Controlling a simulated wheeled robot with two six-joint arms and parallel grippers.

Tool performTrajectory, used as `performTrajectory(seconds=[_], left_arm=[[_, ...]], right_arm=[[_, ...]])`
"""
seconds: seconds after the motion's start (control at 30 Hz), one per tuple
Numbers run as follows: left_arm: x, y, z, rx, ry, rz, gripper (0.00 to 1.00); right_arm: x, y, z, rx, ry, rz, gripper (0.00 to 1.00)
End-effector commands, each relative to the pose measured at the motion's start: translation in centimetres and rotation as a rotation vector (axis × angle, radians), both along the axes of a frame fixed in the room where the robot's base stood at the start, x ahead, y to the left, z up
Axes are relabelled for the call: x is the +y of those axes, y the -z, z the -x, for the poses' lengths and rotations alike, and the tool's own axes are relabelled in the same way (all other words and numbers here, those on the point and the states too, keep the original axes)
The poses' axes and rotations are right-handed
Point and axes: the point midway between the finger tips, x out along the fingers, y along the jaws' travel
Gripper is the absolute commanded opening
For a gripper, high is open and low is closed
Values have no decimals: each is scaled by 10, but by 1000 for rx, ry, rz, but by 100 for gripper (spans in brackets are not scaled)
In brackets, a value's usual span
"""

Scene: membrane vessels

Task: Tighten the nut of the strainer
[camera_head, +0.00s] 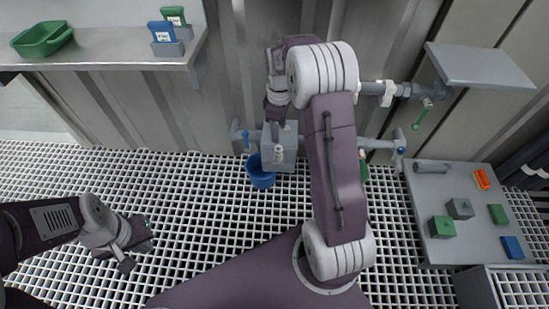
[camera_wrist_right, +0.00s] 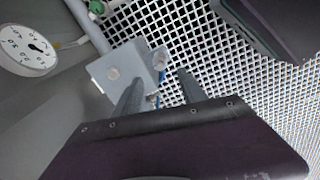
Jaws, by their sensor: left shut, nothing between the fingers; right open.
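A light grey block-shaped body (camera_head: 284,152), which looks like the strainer, sits on the lower pipe at the wall. It also shows in the right wrist view (camera_wrist_right: 103,82), with a round boss on its face. A small pale fitting (camera_wrist_right: 159,59) sticks out beside it; I cannot tell for sure whether this is the nut. My right gripper (camera_wrist_right: 160,86) is open, its fingers reaching towards the block's edge with nothing clearly held. In the head view it is just above the block and partly hidden by its arm. My left gripper (camera_head: 136,250) is shut and empty at lower left, over the grating.
A blue bucket (camera_head: 260,178) stands below the block. A gauge (camera_wrist_right: 28,50) is near the right gripper. A table (camera_head: 415,200) with coloured blocks is at right. A shelf (camera_head: 110,57) is at upper left.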

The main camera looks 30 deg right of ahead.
Motion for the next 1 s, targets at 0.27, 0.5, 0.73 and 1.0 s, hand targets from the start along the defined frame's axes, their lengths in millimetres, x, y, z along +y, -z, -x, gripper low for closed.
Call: performTrajectory(seconds=[0.27, 0.5, 0.73, 1.0], left_arm=[[0, 10, 0, -1, 0, 0, 0], [0, 50, 0, 0, 0, 0, 0], [0, 70, 0, 0, 0, 0, 0], [0, 67, 0, 0, 0, 0, 0]], right_arm=[[0, 12, 1, 1, 1, -1, 49], [0, 63, 1, 0, 1, 0, 49], [0, 91, 1, -1, 1, 0, 49], [0, 88, 0, -1, 1, 0, 30]])
